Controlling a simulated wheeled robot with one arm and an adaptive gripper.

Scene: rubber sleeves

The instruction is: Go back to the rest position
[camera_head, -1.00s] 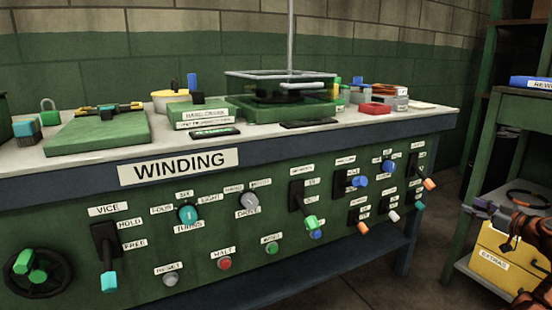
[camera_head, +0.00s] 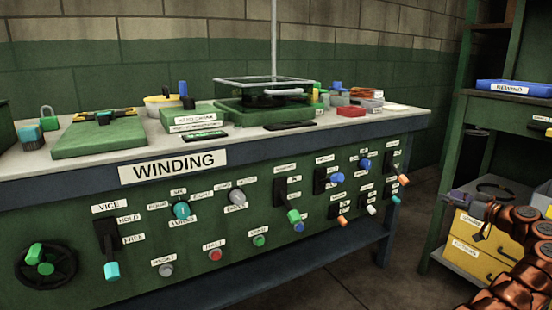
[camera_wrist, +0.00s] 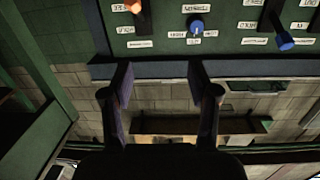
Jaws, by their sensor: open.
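My gripper (camera_head: 468,202) is at the right of the head view, with my copper-coloured arm behind it. It is to the right of the green winding panel (camera_head: 200,262) and apart from it. In the wrist view my gripper (camera_wrist: 162,88) has its two dark fingers spread with nothing between them. Beyond the fingers, that view shows the panel's edge with a blue knob (camera_wrist: 196,25) and an orange-tipped lever (camera_wrist: 284,41).
The bench top (camera_head: 30,160) carries a green board, a clear-covered winder (camera_head: 262,92) and small boxes. Levers and knobs stick out of the panel front. At right a green shelf holds a blue tray (camera_head: 512,87) and yellow bins (camera_head: 482,255). Floor shows between bench and shelf.

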